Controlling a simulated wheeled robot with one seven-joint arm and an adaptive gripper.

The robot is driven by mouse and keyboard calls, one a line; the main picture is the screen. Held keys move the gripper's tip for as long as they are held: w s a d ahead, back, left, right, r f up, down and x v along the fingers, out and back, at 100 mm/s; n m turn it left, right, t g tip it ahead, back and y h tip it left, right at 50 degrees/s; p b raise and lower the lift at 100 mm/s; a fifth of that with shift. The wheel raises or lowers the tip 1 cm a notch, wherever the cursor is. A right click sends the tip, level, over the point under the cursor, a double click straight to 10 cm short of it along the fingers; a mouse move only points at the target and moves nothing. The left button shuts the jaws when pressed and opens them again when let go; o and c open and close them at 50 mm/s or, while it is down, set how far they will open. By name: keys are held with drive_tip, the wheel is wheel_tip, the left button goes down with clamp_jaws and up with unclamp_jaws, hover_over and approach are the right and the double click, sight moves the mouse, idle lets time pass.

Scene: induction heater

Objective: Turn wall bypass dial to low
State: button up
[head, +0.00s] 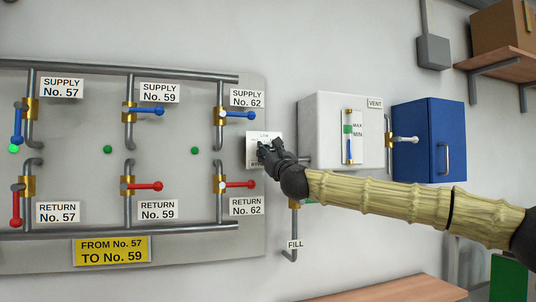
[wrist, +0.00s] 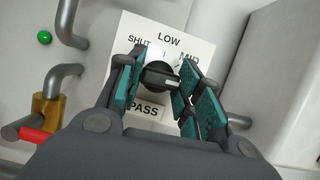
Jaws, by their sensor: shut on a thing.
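The bypass dial (wrist: 156,76) is a dark round knob on a white wall plate (wrist: 128,32). In the wrist view the plate reads SHUT at upper left, LOW at top and MID at upper right; the bottom label shows only PASS. A pale mark on the knob points right, below MID. My gripper (wrist: 157,84) has its teal-padded fingers on both sides of the knob and is shut on it. The fingers hide part of the plate's right side. In the head view my gripper (head: 264,151) is at the plate (head: 251,146), covering most of the dial.
A panel of pipes (head: 190,78) with blue and red valve levers lies left of the plate. A white tank (head: 325,120) with a level gauge stands close on the right, then a blue cabinet (head: 429,140). A FILL pipe (head: 295,225) hangs below my gripper.

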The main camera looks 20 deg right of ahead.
drive_tip(key=n+y+b, duration=0.2)
drive_tip(key=n, duration=0.2)
drive_tip(key=n+g+y+b, duration=0.1)
drive_tip(key=n+y+b, duration=0.1)
drive_tip(key=n, duration=0.2)
drive_tip(key=shift+d, duration=0.15)
drive_tip(key=n, duration=0.1)
drive_tip(key=n+g+y, duration=0.1)
drive_tip(key=n, duration=0.1)
drive_tip(key=shift+r+n, duration=0.2)
drive_tip(key=shift+n, duration=0.1)
drive_tip(key=n+g+p, duration=0.1)
drive_tip(key=n, duration=0.2)
drive_tip(key=n+g+y+p, duration=0.1)
drive_tip(key=n, duration=0.2)
drive_tip(key=shift+r+g, duration=0.15)
drive_tip(key=shift+g, duration=0.15)
drive_tip(key=shift+n+g+p, duration=0.6)
drive_tip(key=shift+n+p, duration=0.15)
drive_tip(key=shift+n, duration=1.15)
drive_tip(key=o, duration=1)
drive_tip(key=shift+d+f, duration=0.1)
drive_tip(key=shift+f, duration=0.1)
